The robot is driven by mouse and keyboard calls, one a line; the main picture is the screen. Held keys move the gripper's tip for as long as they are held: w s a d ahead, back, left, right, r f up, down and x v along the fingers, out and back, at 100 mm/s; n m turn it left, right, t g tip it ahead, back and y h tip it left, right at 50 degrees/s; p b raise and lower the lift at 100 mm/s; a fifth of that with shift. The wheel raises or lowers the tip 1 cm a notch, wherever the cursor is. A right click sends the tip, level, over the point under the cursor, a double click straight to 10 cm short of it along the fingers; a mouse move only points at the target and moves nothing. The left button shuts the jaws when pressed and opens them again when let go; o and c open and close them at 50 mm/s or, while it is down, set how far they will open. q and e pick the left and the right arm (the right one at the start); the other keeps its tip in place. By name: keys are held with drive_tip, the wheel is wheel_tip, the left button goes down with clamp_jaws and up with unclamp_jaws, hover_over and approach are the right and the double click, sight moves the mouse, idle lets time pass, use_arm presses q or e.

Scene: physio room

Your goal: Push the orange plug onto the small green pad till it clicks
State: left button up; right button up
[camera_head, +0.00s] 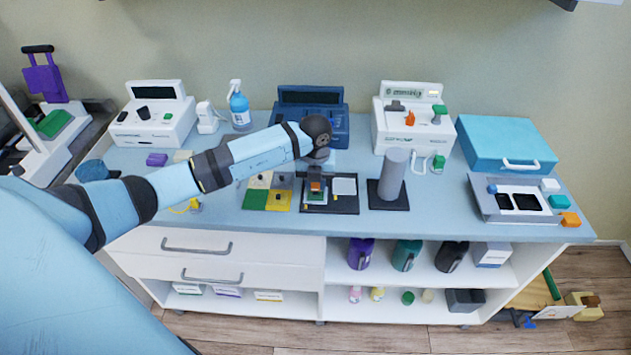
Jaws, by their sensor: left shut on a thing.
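My left gripper (317,172) reaches down over the black tray at the middle of the counter. Its fingers are small and partly hidden by the wrist. It is shut on the orange plug (316,186), which shows just below it. The small green pad (316,198) is directly under the plug, on the black tray (346,208). The plug lines up over the pad in this view. I cannot tell whether they touch or how deep the plug sits. My right gripper is not in view.
A grey cylinder (392,175) on a black base stands just right of the tray. A coloured tile board (255,199) lies to its left. White machines (154,118) and a dark blue one (335,125) line the back. A teal case (505,140) stands at the right.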

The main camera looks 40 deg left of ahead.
use_arm(q)
drive_tip(key=shift+f+b, duration=0.75)
drive_tip(key=shift+f, duration=0.4)
idle(0.6)
drive_tip(key=shift+s+f, duration=0.1)
drive_tip(key=shift+f, duration=0.15)
idle(1.8)
drive_tip(key=shift+r, duration=0.15)
idle(2.1)
drive_tip(key=o, duration=0.8)
drive_tip(key=shift+r, duration=0.15)
drive_tip(key=shift+r+p, duration=2.5)
drive_tip(key=shift+r, duration=0.9)
